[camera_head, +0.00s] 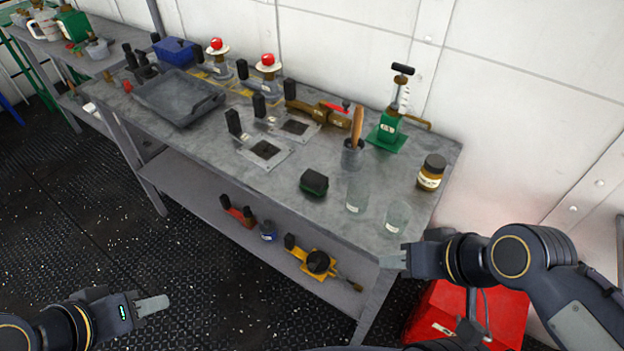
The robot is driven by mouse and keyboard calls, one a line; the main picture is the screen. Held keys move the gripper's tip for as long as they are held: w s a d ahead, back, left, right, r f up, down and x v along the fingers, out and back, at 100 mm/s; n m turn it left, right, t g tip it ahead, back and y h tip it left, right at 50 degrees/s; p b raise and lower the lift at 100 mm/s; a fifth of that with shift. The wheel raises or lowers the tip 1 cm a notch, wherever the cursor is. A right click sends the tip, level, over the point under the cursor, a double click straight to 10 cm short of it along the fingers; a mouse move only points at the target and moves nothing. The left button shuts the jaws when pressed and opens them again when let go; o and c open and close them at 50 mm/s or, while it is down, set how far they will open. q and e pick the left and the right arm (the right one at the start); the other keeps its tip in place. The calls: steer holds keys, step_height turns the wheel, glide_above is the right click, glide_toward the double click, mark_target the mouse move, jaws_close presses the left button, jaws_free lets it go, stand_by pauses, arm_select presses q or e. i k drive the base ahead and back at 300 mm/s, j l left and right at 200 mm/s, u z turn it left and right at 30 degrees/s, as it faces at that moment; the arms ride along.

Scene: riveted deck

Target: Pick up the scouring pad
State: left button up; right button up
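A small dark block with a green side (314,183), which looks like the scouring pad, lies on the grey metal workbench (215,168) near its front edge. Nothing touches it. My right gripper (392,258) is at the bench's front right corner, to the right of the pad and nearer to me, close to a clear glass. My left gripper (152,305) is low at the left, over the dark floor in front of the bench, well away from the pad. Neither gripper shows anything held; the gaps between their fingers cannot be made out.
Two clear glasses (357,194) (397,217) stand right of the pad. A grey cup (352,155) with a wooden-handled tool stands behind it, and a brown jar (431,172) stands at the right. A grey tray (180,97) lies left. A red box (468,312) is below my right arm.

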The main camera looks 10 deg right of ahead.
mark_target(317, 183)
steer(key=l+u, duration=0.2)
steer(key=u, duration=0.25)
steer(key=l+u, duration=0.2)
steer(key=u, duration=0.25)
steer(key=l+u, duration=0.2)
steer(key=u, duration=0.25)
